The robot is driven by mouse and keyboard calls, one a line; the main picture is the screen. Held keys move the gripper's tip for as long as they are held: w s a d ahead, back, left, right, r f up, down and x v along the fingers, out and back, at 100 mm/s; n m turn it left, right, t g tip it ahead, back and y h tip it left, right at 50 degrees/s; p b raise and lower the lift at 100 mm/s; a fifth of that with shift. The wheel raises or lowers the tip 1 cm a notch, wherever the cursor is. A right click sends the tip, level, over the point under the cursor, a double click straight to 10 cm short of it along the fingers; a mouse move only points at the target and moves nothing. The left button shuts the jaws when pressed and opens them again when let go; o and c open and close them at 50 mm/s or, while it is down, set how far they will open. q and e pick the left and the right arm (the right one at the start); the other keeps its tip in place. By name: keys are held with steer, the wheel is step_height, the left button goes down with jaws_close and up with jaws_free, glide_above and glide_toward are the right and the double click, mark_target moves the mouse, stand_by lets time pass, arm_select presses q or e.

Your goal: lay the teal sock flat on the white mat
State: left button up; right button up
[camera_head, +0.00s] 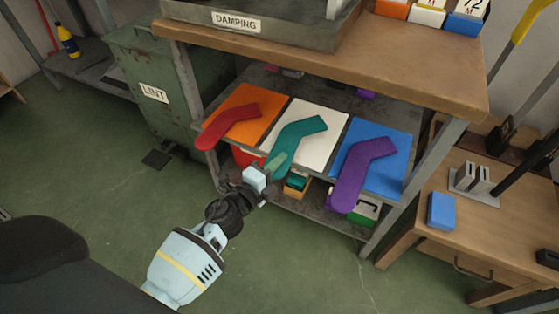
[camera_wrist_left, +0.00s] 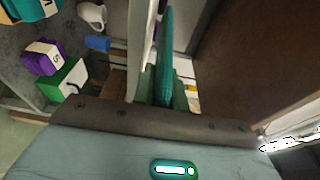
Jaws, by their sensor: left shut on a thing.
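The teal sock (camera_head: 298,134) lies bent over the white mat (camera_head: 325,154) on the shelf, its foot end toward the back right. Its near end comes to the mat's front edge, at my left gripper (camera_head: 274,165). That gripper is shut on the near end of the sock. In the left wrist view the teal sock (camera_wrist_left: 167,55) shows edge-on as a narrow strip rising from between the fingers (camera_wrist_left: 163,97). Whether the near end touches the mat is hidden by the gripper. My right gripper is not in view.
A red sock (camera_head: 232,122) lies on the orange mat (camera_head: 252,98) to the left, and a purple sock (camera_head: 355,172) on the blue mat (camera_head: 393,147) to the right. The wooden bench top (camera_head: 350,62) overhangs the shelf. A lint bin (camera_head: 145,75) stands at left.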

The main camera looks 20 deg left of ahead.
arm_select(q)
steer(key=shift+f, duration=0.4)
steer(key=shift+r, duration=0.1)
steer(key=o, duration=0.6)
steer(key=shift+o, duration=1.2)
steer(key=o, duration=0.3)
steer(key=shift+o, duration=0.2)
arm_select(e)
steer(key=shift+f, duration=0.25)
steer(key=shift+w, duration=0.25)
